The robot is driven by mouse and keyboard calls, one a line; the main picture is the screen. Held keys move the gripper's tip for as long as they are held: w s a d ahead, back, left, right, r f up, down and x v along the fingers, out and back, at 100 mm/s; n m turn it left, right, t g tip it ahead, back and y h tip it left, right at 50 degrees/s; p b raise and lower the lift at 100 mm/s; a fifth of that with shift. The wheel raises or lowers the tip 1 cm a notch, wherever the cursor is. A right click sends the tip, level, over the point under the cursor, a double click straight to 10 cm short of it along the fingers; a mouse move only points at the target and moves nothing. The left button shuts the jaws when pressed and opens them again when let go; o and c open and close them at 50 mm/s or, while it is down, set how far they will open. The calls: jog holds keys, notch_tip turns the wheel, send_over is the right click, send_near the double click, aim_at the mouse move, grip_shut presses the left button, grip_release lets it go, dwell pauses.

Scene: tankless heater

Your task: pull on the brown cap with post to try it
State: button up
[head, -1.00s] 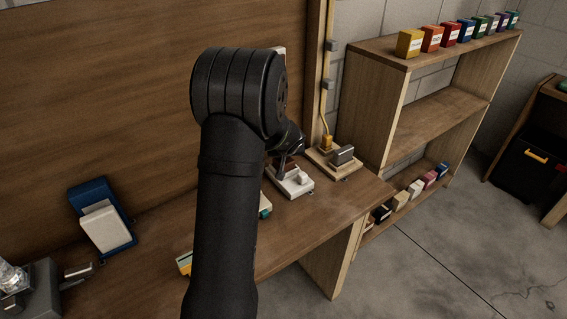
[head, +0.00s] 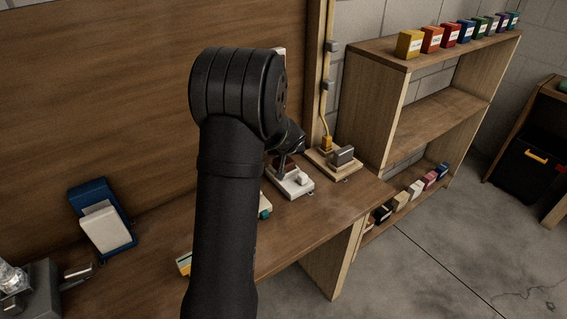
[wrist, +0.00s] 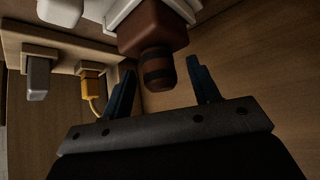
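The brown cap with post (wrist: 157,67) shows in the wrist view, with dark bands round its post. It joins a white fixture (wrist: 122,12) at the top of that view. My gripper (wrist: 161,72) is open, with one dark blue finger on each side of the post's end and a visible gap on both sides. In the head view the brown part (head: 287,164) shows only as a small patch above the white base (head: 292,183) on the bench. My black arm hides much of the gripper there.
A wooden board with a grey block (head: 343,155) and a yellow plug (head: 326,143) stands right of the white base. A blue holder with a white block (head: 104,228) is at left. A wooden shelf (head: 436,90) stands at right. The bench's front right is clear.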

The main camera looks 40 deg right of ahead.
jog(key=v, duration=1.7)
jog(key=shift+s, duration=0.1)
jog(key=x, duration=1.7)
jog(key=shift+f, duration=0.1)
jog(key=v, duration=1.7)
jog(key=x, duration=1.8)
jog(key=shift+s+a+f, duration=0.15)
jog(key=shift+s+a, duration=0.05)
jog(key=v, duration=1)
jog(key=shift+r, duration=0.2)
